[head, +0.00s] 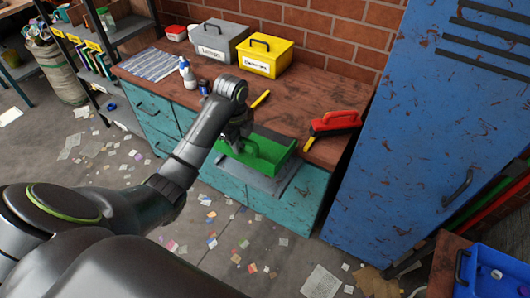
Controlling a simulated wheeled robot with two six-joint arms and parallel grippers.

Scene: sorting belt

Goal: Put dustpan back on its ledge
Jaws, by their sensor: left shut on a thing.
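The green dustpan (275,147) is at the front edge of the wooden counter, above a grey ledge (267,181) that juts from the teal cabinet front. My left gripper (238,141) is at the left part of the dustpan and is shut on it; its fingertips are partly hidden by the wrist. The dustpan's underside is hidden, so I cannot tell whether it touches the ledge. My right gripper is not in view.
A grey box (217,43), a yellow box (266,57) and a spray bottle (188,74) stand farther back. A tall blue locker (425,130) borders the right. Paper scraps litter the floor.

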